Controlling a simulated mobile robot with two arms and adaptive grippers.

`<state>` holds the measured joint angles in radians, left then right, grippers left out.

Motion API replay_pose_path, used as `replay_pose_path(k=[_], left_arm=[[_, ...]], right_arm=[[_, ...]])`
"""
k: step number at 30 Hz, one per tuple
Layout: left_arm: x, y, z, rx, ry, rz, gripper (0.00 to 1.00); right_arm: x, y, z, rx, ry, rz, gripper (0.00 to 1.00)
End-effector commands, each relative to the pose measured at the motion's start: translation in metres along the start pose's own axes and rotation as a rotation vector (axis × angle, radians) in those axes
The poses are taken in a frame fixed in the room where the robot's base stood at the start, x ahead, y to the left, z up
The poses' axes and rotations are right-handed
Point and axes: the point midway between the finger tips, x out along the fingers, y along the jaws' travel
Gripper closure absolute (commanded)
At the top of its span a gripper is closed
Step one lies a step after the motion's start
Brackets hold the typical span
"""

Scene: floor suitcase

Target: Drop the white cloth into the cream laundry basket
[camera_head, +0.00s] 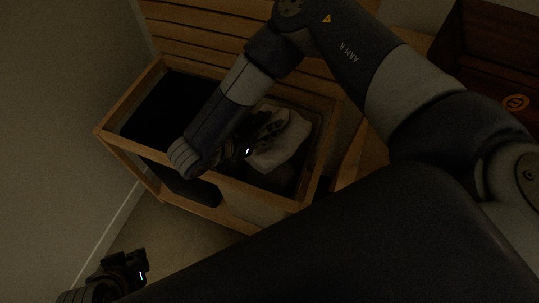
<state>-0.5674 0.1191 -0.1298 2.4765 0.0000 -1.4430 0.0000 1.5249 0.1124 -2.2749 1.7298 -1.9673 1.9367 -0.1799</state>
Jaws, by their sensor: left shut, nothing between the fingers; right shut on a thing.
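The white cloth (288,145) is bunched in the right compartment of a wooden-framed hamper. My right gripper (268,128) reaches in from above and is shut on the cloth, covering part of it. The cloth is at or inside the opening; whether it touches the bottom cannot be told. The cream laundry basket (252,204) appears to be this right compartment, its front showing paler below the wooden rail; its inside is dark. My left gripper (140,266) is shut and empty at the lower left, well apart from the hamper.
A black bag (160,105) fills the left compartment of the hamper. The wooden front rail (240,187) and slatted back (205,30) border the opening. A dark reddish-brown box (480,50) stands at the upper right. A wall is at the left. The light is dim.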

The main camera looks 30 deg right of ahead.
Motion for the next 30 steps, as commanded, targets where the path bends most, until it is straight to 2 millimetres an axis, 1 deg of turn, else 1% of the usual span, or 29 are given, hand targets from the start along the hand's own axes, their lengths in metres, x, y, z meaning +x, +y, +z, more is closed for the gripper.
replay_pose_path(k=[9, 10, 11, 12, 13, 23, 26, 29, 30], left_arm=[[0.001, 0.001, -0.003, 0.000, 0.012, 0.001, 1.00], [0.001, 0.001, -0.003, 0.000, 0.012, 0.001, 1.00], [0.001, 0.001, -0.003, 0.000, 0.012, 0.001, 1.00], [0.001, 0.001, -0.003, 0.000, 0.012, 0.001, 1.00], [0.001, 0.000, -0.003, 0.000, 0.012, 0.001, 1.00], [0.001, 0.001, -0.002, 0.000, 0.011, 0.001, 1.00], [0.001, 0.001, -0.002, 0.000, 0.011, 0.001, 1.00], [0.001, 0.001, -0.002, 0.000, 0.011, 0.001, 1.00], [0.001, 0.001, -0.002, 0.000, 0.011, 0.001, 1.00]], right_arm=[[0.001, 0.000, 0.001, 0.000, 0.001, -0.001, 1.00], [0.001, 0.000, 0.001, 0.000, 0.001, -0.001, 0.74], [0.001, 0.000, 0.001, 0.000, 0.001, -0.001, 0.67], [0.001, 0.000, 0.001, 0.000, 0.000, -0.001, 0.58], [0.001, 0.000, 0.001, 0.000, 0.000, 0.000, 0.53], [0.000, 0.000, 0.002, 0.000, -0.001, -0.001, 0.53], [-0.007, -0.001, 0.002, 0.000, -0.002, -0.002, 0.53], [-0.021, -0.001, 0.002, -0.001, -0.001, -0.004, 0.53], [-0.029, -0.001, 0.002, -0.001, -0.002, -0.005, 0.53]])
